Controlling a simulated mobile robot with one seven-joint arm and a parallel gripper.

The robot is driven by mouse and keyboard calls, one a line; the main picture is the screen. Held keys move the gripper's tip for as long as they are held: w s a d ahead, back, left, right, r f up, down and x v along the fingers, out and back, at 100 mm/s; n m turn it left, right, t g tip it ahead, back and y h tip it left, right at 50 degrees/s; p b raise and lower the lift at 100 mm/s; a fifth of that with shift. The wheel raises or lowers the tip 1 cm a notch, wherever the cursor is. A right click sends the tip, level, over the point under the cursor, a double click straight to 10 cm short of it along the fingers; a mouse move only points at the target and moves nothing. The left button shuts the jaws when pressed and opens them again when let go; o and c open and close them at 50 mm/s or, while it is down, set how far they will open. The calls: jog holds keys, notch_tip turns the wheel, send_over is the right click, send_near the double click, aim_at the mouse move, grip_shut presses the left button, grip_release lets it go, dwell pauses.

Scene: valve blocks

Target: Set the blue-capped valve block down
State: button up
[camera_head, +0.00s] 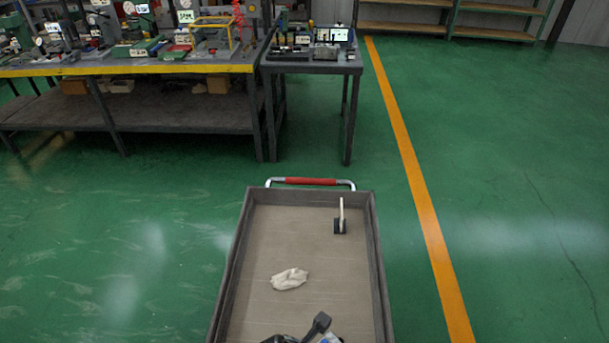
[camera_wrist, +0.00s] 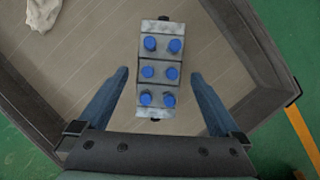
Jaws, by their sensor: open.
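The blue-capped valve block (camera_wrist: 160,72) is a grey metal block with several blue caps in paired rows. In the wrist view it stands between my two open fingers, with a gap to each side. My gripper (camera_wrist: 160,88) is open around it, above the cart. Whether the block touches the cart bed is hard to tell from above. In the head view the bottom edge shows a small part of the block (camera_head: 330,339) beside my dark gripper (camera_head: 300,335); most of both is cut off.
The grey cart (camera_head: 230,262) has raised side walls and a red handle (camera_head: 310,181). A white cloth (camera_head: 290,279) and a brush (camera_head: 340,222) lie on its bed. Workbenches (camera_head: 180,68) stand beyond at the back left. Green floor is open on both sides.

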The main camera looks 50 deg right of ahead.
jog(key=v, duration=0.8)
jog(key=shift+r+p, duration=0.3)
jog(key=shift+a, duration=0.1)
jog(key=w+a+r+m+t, duration=0.35)
jog(key=w+r+t, duration=0.35)
jog(key=w+r, duration=0.55)
jog(key=w+a+r+m+t, duration=0.2)
jog(key=w+r+m+t, duration=0.55)
jog(key=r, duration=0.75)
jog(key=a+r+m+t+y, duration=0.1)
jog(key=a+r+t, duration=0.25)
jog(key=r, duration=0.85)
jog(key=a+r+m+t+y, duration=0.1)
jog(key=a+r+t, duration=0.25)
jog(key=r, duration=0.75)
jog(key=s+a+r+m+t+y, duration=0.2)
jog(key=s+a+r+m+t, duration=0.2)
jog(key=s+r, duration=0.6)
notch_tip(320, 180, up, 4)
jog(key=shift+f+t+y, duration=0.15)
jog(key=shift+t+y, duration=0.15)
jog(key=shift+t, duration=0.85)
